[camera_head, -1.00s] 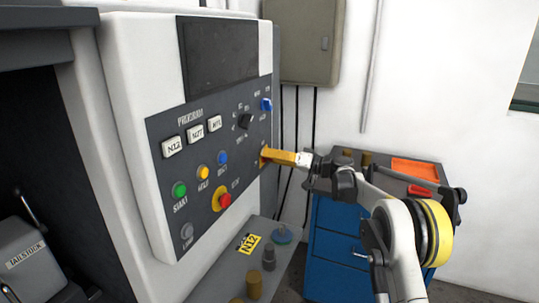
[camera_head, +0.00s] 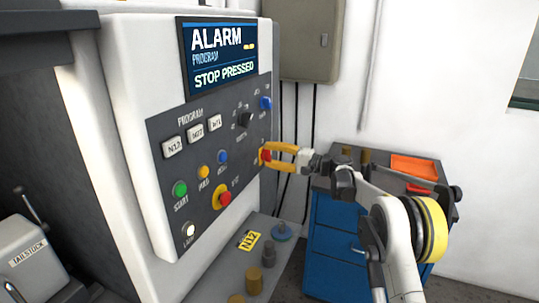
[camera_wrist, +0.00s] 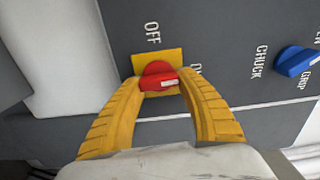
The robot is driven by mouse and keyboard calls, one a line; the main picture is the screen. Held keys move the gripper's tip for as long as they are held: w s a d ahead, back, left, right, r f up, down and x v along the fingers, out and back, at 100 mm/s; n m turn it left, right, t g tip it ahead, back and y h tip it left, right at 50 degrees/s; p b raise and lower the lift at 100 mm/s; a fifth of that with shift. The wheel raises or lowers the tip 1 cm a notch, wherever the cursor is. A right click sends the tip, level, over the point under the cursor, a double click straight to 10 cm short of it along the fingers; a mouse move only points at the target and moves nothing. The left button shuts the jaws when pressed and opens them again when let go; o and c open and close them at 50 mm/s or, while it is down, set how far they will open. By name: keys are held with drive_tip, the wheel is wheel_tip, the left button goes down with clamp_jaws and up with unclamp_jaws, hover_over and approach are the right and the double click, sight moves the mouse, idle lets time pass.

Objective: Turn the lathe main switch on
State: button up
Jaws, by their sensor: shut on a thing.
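The main switch is a red knob (camera_wrist: 157,70) on a yellow plate (camera_wrist: 171,58), marked OFF and a partly hidden ON. Its white mark points right in the wrist view, toward the partly hidden label. It also shows as a small red knob in the head view (camera_head: 264,155), at the panel's right edge. My gripper (camera_wrist: 160,84) has its two yellow fingers on either side of the knob, shut on it. In the head view my gripper (camera_head: 270,155) reaches the panel from the right. The screen (camera_head: 221,58) is lit and reads ALARM, PROGRAM, STOP PRESSED.
A red stop button (camera_head: 224,199) sits lower on the panel (camera_head: 233,150). A blue chuck knob (camera_wrist: 297,61) is right of the switch in the wrist view. A blue cabinet (camera_head: 335,235) stands under my arm. A shelf (camera_head: 223,278) with small parts lies below the panel.

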drive_tip(key=shift+m, duration=0.4)
drive_tip(key=o, duration=1.2)
drive_tip(key=shift+c, duration=0.2)
drive_tip(key=v, duration=1.2)
